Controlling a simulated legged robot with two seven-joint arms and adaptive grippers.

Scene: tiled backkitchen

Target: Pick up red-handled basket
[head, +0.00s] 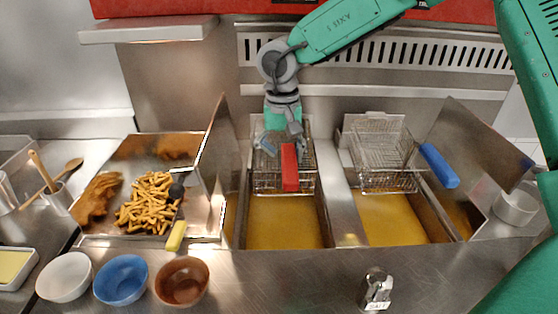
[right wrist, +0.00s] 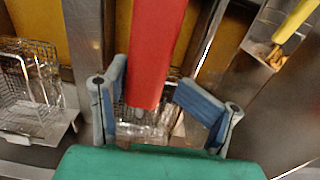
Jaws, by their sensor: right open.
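The red-handled basket (head: 268,178) is a wire basket at the back of the left fryer vat, above the oil. Its red handle (head: 290,168) points toward the front and also shows large in the right wrist view (right wrist: 156,45). My right gripper (head: 281,140) hangs over the basket at the rear end of the handle. In the right wrist view my open right gripper (right wrist: 150,80) has one blue-grey finger on each side of the handle, with gaps visible. The gripper hides part of the basket. My left gripper is not in view.
A blue-handled basket (head: 385,165) stands over the right vat. A steel tray (head: 208,222) with fries and a yellow-handled scoop (head: 176,234) is at left, beside an upright metal panel. Bowls (head: 121,280) and a salt shaker (head: 376,290) stand on the front counter.

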